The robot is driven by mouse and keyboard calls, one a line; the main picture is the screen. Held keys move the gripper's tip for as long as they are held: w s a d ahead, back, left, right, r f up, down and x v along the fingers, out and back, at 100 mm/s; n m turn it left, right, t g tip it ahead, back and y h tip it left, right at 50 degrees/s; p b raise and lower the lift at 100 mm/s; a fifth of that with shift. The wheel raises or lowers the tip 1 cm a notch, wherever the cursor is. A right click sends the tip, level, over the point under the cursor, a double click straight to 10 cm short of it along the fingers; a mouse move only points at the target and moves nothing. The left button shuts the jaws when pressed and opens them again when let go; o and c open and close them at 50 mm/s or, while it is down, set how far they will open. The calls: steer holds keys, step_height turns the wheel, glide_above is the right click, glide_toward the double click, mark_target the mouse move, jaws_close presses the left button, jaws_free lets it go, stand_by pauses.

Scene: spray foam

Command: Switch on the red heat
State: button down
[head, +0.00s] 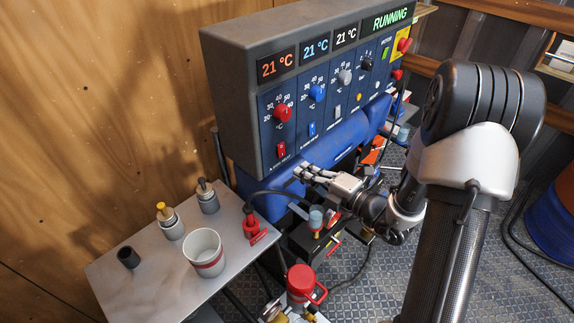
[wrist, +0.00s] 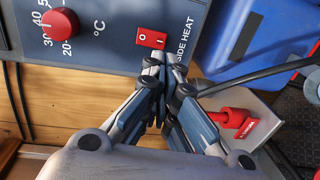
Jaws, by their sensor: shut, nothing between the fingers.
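The red heat switch (head: 282,150) is a small red rocker low on the left column of the control panel, under the red knob (head: 283,112) and a display reading 21 °C. In the wrist view the switch (wrist: 151,38) shows O and I marks beside the words "SIDE HEAT"; I cannot tell which side is pressed. My gripper (head: 300,172) is shut and empty, just below and right of the switch in the head view. In the wrist view the fingertips (wrist: 153,62) point at the switch's lower edge; I cannot tell whether they touch.
A blue switch (head: 311,129) sits in the neighbouring column. A dark cable (wrist: 255,77) runs right of my fingers.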

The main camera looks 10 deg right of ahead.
mark_target(280, 158)
steer(key=b+x, duration=0.1)
steer(key=x, duration=0.6)
steer(key=shift+b, duration=0.35)
steer(key=shift+w+a+f+p, duration=0.1)
steer(key=shift+w+a+p, duration=0.05)
steer(key=shift+w+p, duration=0.2)
steer(key=shift+s, duration=0.1)
steer(key=shift+s+d, duration=0.15)
steer(key=shift+d, duration=0.1)
steer(key=s+d+f+p, duration=0.1)
steer(key=s+d+p, duration=0.2)
steer(key=s+d, duration=0.4)
steer(key=s, duration=0.4)
steer(key=shift+f, duration=0.35)
steer(key=shift+s, duration=0.1)
